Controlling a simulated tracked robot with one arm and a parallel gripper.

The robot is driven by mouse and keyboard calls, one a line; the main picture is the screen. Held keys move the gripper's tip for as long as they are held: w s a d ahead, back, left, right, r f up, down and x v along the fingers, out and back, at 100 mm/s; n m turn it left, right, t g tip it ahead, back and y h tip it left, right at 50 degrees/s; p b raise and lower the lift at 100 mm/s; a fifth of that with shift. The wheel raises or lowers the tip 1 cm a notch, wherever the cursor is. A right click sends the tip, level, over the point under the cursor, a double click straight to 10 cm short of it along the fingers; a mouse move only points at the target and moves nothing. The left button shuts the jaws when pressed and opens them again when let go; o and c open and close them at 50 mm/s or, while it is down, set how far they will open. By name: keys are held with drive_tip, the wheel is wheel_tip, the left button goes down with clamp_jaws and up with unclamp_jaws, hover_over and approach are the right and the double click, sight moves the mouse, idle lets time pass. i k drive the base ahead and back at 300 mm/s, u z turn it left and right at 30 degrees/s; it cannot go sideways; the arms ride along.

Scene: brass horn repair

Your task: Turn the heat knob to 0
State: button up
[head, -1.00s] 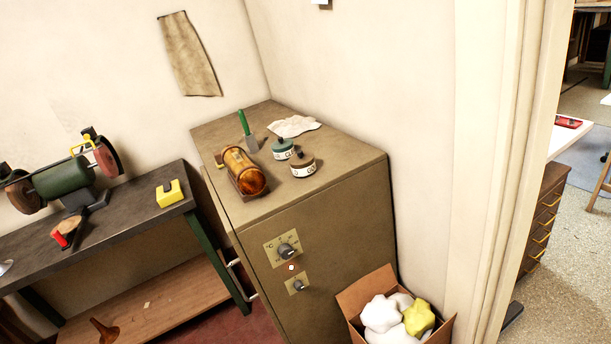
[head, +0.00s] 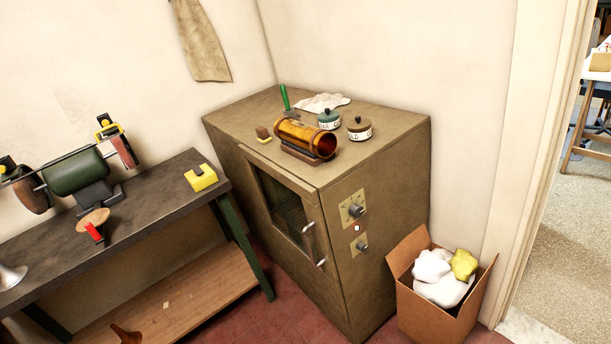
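The oven-like brown cabinet (head: 385,180) stands in the corner, with a windowed door (head: 285,208) on its left face. On its right face are two dark knobs on brass-coloured plates. The upper knob (head: 356,210) has a larger plate with markings around it. The lower knob (head: 362,246) has a smaller plate. The markings are too small to read, so I cannot tell which value either knob points to. A small pale round spot (head: 357,228) shows between the two knobs. My gripper does not show in this view.
A box of rags (head: 432,312) stands right of the cabinet. A workbench (head: 140,212) with a grinder (head: 78,172) is left.

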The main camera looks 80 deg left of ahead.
sight(356, 210)
drive_tip(key=z, duration=0.05)
drive_tip(key=k, duration=0.95)
drive_tip(key=u, duration=1.65)
drive_tip(key=i, duration=1)
drive_tip(key=z, duration=0.45)
